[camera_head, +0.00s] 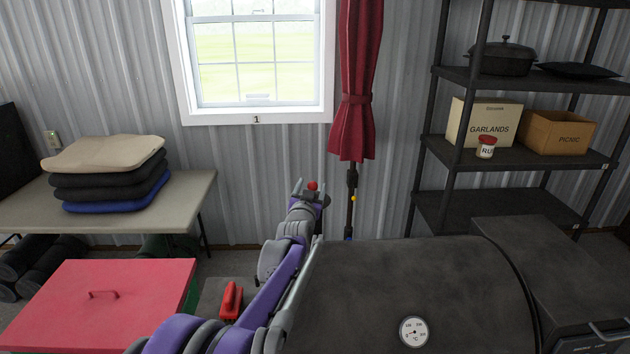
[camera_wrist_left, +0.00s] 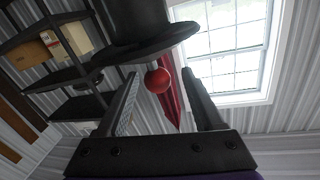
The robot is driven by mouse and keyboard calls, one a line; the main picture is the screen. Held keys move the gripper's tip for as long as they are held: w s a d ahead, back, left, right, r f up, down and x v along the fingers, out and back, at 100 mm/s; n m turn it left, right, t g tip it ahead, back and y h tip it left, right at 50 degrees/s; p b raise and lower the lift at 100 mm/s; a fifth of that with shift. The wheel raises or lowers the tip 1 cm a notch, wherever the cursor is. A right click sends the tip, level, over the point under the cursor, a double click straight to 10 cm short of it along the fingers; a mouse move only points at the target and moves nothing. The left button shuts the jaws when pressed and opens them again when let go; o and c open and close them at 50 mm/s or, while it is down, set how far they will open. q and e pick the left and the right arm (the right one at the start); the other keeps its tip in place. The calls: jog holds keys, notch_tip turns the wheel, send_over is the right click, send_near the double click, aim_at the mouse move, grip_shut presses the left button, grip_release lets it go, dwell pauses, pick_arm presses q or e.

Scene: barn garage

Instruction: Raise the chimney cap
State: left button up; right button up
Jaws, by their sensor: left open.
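The chimney cap shows in the left wrist view as a dark, wide-brimmed disc (camera_wrist_left: 150,48) on a dark chimney pipe (camera_wrist_left: 135,15). A round red knob (camera_wrist_left: 158,80) sits at its centre; the knob also shows in the head view (camera_head: 312,186). My left gripper (camera_head: 312,190) is open, with one finger on each side of the knob in the wrist view (camera_wrist_left: 160,78). I see no contact between fingers and knob. In the head view, my left arm hides most of the cap and pipe. My right gripper is not in view.
A dark grill lid (camera_head: 410,285) with a round thermometer (camera_head: 414,332) fills the front, right of my left arm. A red lid (camera_head: 105,300) and a table (camera_head: 190,195) with stacked cushions (camera_head: 105,170) are left. A dark shelf (camera_head: 450,157) stands at the back right.

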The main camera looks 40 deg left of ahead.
pick_arm(q)
jog(key=shift+x, duration=1.95)
jog(key=shift+d, duration=0.15)
grip_shut()
